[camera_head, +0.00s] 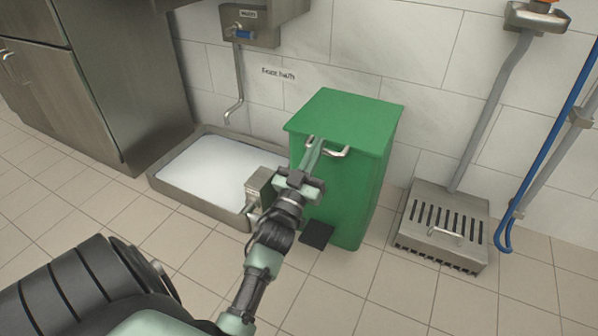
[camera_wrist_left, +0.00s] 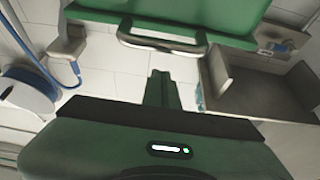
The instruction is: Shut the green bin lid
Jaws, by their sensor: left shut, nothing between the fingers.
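The green bin (camera_head: 338,190) stands against the tiled wall. Its lid (camera_head: 346,120) lies across the top, and I see no clear gap under it. A metal bar handle (camera_head: 343,153) is on the front edge. My left gripper (camera_head: 314,155) is in front of that handle, shut and empty, its fingers overlapping it in the head view. In the left wrist view, the handle (camera_wrist_left: 163,40) runs along the edge of a green panel (camera_wrist_left: 185,15). The shut fingers (camera_wrist_left: 161,88) point toward it, with a small gap in the picture. My right gripper is not in view.
A metal foot bath (camera_head: 208,172) of white liquid is left of the bin. A small metal box (camera_head: 264,186) is by my gripper. A slotted metal unit (camera_head: 443,226) and blue hose (camera_head: 545,160) are at right. Front floor is clear.

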